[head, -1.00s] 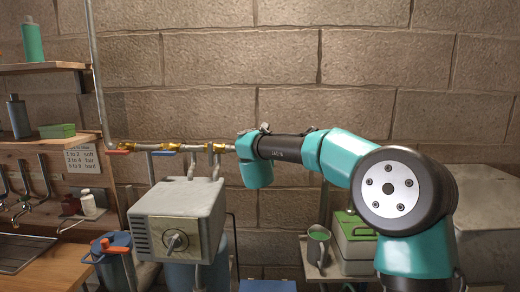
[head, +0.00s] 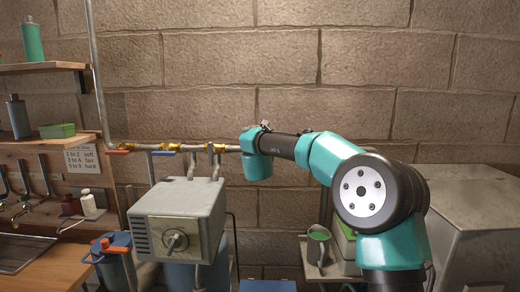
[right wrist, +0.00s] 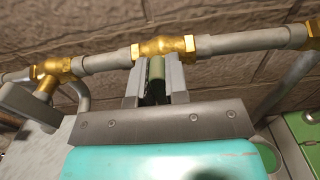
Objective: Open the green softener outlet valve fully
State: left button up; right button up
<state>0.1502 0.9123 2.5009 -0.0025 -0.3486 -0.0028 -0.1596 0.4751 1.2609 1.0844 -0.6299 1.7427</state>
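The green valve handle (right wrist: 157,70) shows in the right wrist view, below a brass valve body (right wrist: 163,46) on the grey pipe. It points from the pipe towards my wrist, across the pipe's line. My right gripper (right wrist: 157,76) has its two grey fingers on either side of this handle, close to it; whether both fingers press on it I cannot tell. In the head view my right arm hides the green handle and most of the gripper. My left gripper is not in view.
In the head view the pipe (head: 228,148) runs along the brick wall, with a red handle (head: 118,152) and a blue handle (head: 163,153) to the left. A grey box with a dial (head: 183,212) stands below. A grey jug (head: 318,245) stands at the lower right.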

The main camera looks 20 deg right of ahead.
grip_shut()
jog(key=shift+n, duration=0.4)
jog(key=shift+w+a+f+n, duration=0.15)
jog(key=shift+a+f+n, duration=0.3)
jog(key=shift+n, duration=2.5)
jog(key=shift+w+a+f+n, duration=0.2)
jog(key=shift+a+f+n, duration=0.25)
jog(key=shift+n, duration=2.45)
jog(key=shift+w+a+f+n, duration=0.15)
jog(key=shift+a+f+n, duration=0.25)
jog(key=shift+n, duration=2.55)
jog(key=shift+d+f, duration=0.1)
jog(key=shift+f, duration=0.05)
jog(key=o, duration=0.5)
grip_release()
jog(key=shift+o, duration=0.2)
